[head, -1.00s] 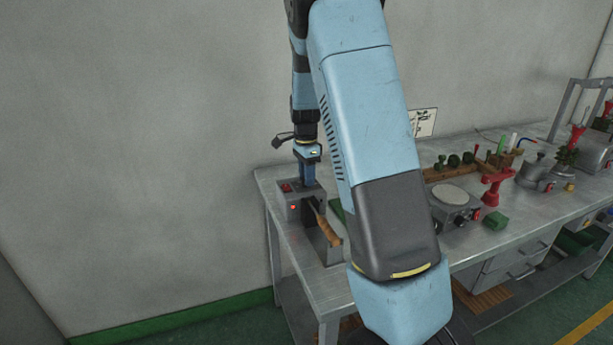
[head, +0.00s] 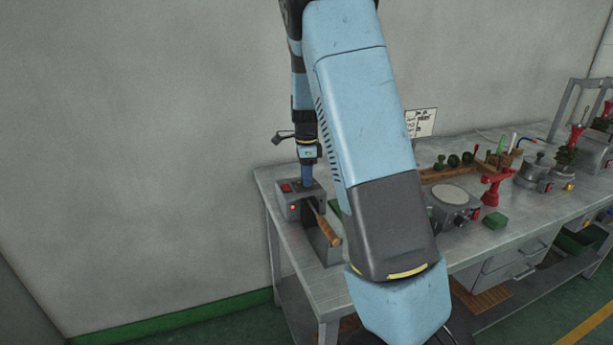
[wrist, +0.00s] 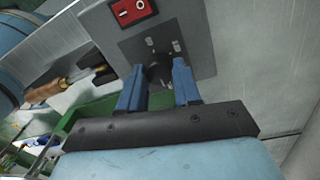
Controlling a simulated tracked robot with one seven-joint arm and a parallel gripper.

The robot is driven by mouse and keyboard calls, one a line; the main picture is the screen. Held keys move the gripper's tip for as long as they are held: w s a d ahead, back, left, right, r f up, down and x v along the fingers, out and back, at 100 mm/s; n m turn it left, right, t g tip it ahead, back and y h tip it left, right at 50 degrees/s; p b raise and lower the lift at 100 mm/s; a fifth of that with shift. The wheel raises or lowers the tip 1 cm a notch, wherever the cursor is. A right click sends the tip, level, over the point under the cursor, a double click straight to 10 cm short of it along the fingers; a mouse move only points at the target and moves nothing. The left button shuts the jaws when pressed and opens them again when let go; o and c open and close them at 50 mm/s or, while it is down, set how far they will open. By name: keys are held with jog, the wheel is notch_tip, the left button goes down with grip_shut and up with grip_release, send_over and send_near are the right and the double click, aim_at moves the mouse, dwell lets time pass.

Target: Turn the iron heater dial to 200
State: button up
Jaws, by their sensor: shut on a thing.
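The iron heater (head: 290,205) is a grey box at the left end of the bench, with a red switch and a small lit red lamp. In the wrist view its grey top face (wrist: 197,30) shows the red switch (wrist: 132,11) and a dark plate with pale marks. The dark round dial (wrist: 159,72) sits on that plate between my gripper's two blue fingers (wrist: 158,84). My gripper (head: 307,182) points down onto the heater and is shut on the dial. The dial's numbers are too small to read.
A wooden-handled iron (head: 328,232) rests at the heater's front right; its handle (wrist: 46,92) is close to my gripper's left. A round-topped hot plate (head: 452,205), a red stand (head: 494,187) and a green block (head: 495,220) stand farther right. The wall is close behind.

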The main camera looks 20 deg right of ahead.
jog(key=o, duration=1.1)
jog(key=shift+c, duration=0.2)
notch_tip(320, 180, up, 14)
jog(key=shift+w, duration=0.4)
jog(key=shift+f, duration=0.15)
jog(key=s+a+r+n+t, duration=0.2)
jog(key=s+r+n, duration=0.25)
jog(key=s, duration=0.45)
jog(key=s+a+r+n+t, duration=0.1)
jog(key=s+r+n, duration=0.4)
jog(key=s, duration=0.5)
jog(key=s+a+f+n+t, duration=0.1)
jog(key=s+n, duration=0.4)
jog(key=s, duration=0.3)
jog(key=s+a+f+n+t, duration=0.2)
jog(key=s+n, duration=0.4)
jog(key=s, duration=0.1)
jog(key=shift+s+a, duration=0.2)
jog(key=shift+s, duration=0.2)
